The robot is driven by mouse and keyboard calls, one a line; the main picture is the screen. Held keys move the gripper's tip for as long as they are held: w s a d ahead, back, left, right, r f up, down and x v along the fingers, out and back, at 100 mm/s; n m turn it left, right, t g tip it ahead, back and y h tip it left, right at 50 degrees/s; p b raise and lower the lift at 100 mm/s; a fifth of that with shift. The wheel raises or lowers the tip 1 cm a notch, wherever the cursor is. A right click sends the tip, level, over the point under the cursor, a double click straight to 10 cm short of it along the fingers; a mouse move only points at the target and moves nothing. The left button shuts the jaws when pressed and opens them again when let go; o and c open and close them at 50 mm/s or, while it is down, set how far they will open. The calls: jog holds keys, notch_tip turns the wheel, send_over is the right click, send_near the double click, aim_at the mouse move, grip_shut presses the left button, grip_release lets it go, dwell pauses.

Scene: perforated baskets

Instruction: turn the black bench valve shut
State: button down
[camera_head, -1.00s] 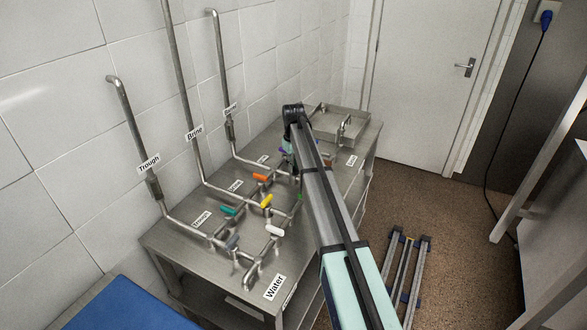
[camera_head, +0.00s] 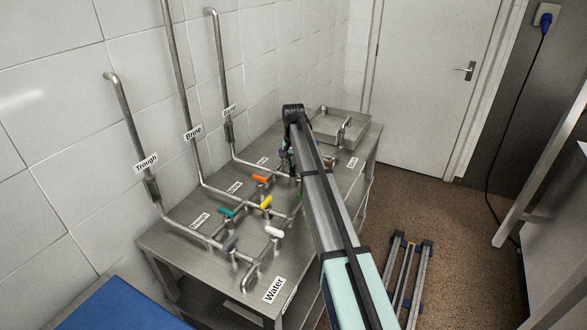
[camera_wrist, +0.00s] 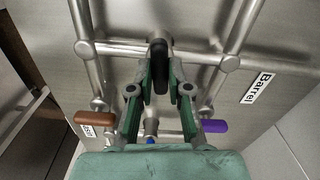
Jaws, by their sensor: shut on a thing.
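The black bench valve shows its black handle (camera_wrist: 159,58) in the wrist view, near the top middle, standing out from a steel pipe. My gripper (camera_wrist: 160,68) has its two green fingers close on either side of this handle and is shut on it. The handle points roughly up and down in the wrist picture. In the head view my own arm hides the black valve and most of the gripper. The valve's body is partly hidden by the fingers.
In the wrist view a purple handle (camera_wrist: 213,126) is right of the fingers and a brown handle (camera_wrist: 88,117) left. In the head view orange (camera_head: 260,179), yellow (camera_head: 266,202), teal (camera_head: 227,212) and white (camera_head: 274,232) handles stand on the steel bench (camera_head: 185,255). A sink (camera_head: 340,121) is behind.

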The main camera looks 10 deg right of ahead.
jog(key=shift+m, duration=0.8)
jog(key=c, duration=1.1)
grip_release()
notch_tip(320, 180, up, 12)
